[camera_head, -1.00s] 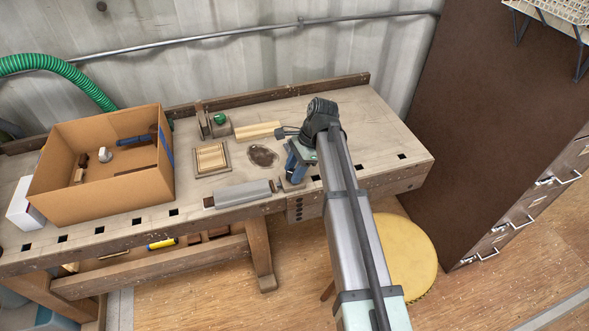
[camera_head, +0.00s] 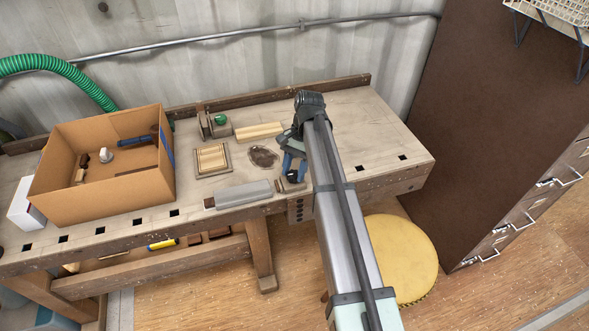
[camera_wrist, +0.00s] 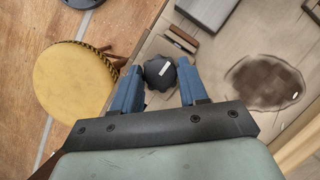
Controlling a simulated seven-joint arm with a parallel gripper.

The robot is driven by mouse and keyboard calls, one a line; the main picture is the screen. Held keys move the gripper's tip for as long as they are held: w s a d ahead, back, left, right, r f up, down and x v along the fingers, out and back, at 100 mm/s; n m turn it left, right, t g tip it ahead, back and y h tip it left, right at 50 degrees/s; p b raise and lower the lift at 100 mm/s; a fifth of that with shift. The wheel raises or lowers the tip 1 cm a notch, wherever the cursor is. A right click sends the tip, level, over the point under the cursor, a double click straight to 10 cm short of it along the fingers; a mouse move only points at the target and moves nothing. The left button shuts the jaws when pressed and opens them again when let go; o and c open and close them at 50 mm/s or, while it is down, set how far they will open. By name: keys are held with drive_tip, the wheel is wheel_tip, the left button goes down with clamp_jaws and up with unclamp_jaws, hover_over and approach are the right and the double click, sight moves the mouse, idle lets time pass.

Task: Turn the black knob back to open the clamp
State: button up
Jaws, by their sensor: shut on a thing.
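My gripper (camera_head: 294,168) is over the front right part of the workbench, with its blue fingers pointing down. In the wrist view my gripper (camera_wrist: 160,78) has one finger on each side of the black knob (camera_wrist: 159,72) and is shut on it. The knob has a lobed rim and a small white mark on top. A small wooden block (camera_wrist: 182,40) and a grey block (camera_wrist: 206,9) lie just beyond the knob. In the head view a long grey block (camera_head: 243,194) lies left of my gripper. The clamp's jaws cannot be made out clearly.
A cardboard box (camera_head: 105,195) with several items stands at the bench's left. A wooden tray (camera_head: 212,159), a dark stain (camera_head: 263,156) and a light wood block (camera_head: 259,132) are behind the grey block. A yellow stool (camera_head: 400,258) stands in front. The bench's right end is clear.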

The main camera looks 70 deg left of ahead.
idle(0.4)
drive_tip(key=o, duration=1.1)
drive_tip(key=shift+c, duration=0.2)
drive_tip(key=shift+r, duration=0.1)
drive_tip(key=v, duration=0.7)
drive_tip(key=shift+w+r, duration=0.1)
drive_tip(key=shift+w, duration=0.1)
